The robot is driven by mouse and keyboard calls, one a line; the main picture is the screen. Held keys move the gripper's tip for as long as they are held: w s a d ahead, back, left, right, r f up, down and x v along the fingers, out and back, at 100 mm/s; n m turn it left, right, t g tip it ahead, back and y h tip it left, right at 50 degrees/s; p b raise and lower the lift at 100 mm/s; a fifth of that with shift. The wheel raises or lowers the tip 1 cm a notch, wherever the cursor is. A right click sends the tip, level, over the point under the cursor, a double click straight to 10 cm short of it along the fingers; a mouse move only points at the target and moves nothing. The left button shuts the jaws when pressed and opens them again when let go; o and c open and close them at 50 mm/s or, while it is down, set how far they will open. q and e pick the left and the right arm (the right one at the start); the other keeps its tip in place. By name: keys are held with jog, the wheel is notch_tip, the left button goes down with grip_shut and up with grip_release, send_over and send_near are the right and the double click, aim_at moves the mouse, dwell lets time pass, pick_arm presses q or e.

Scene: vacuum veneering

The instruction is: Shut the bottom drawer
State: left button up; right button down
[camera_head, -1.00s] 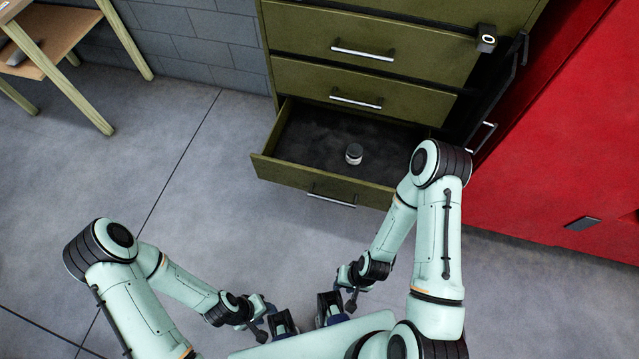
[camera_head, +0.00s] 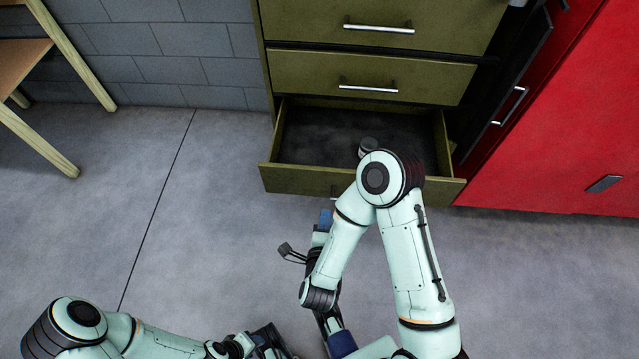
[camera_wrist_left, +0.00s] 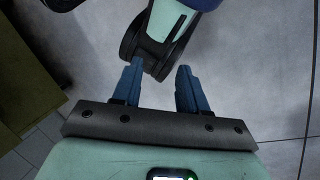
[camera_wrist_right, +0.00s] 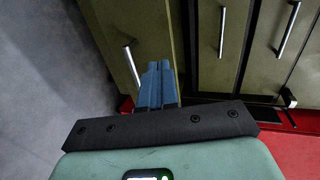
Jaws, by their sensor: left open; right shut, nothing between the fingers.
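The bottom drawer (camera_head: 290,181) of the olive cabinet is pulled open, its dark inside in view. A small jar (camera_head: 367,146) lies inside, partly hidden by my right arm. My right gripper (camera_head: 326,217) is shut and empty, just in front of the drawer front. In the right wrist view its blue fingers (camera_wrist_right: 158,84) point toward the drawer front (camera_wrist_right: 145,30), whose handle (camera_wrist_right: 131,66) is left of them. I cannot tell whether they touch it. My left gripper (camera_wrist_left: 160,88) is open and empty, low and away from the drawer.
The two drawers (camera_head: 370,78) above are closed. A red cabinet (camera_head: 570,130) stands at the right. A wooden table (camera_head: 30,60) stands at the far left by the grey block wall (camera_head: 170,50). The floor (camera_head: 190,210) left of the drawer is clear.

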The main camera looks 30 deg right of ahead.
aim_at(331, 173)
jog(key=x, duration=0.8)
jog(key=r+b+x, duration=0.1)
jog(key=x, duration=0.3)
jog(key=shift+w+d, duration=0.65)
jog(key=shift+w, duration=0.2)
pick_arm(q)
jog(key=shift+w+a+f+t, duration=0.15)
jog(key=shift+w+a+f, duration=0.05)
jog(key=shift+w+f, duration=0.2)
jog(key=shift+w+a+f+t, duration=0.15)
jog(key=shift+w+f, duration=0.15)
jog(key=shift+w, duration=0.15)
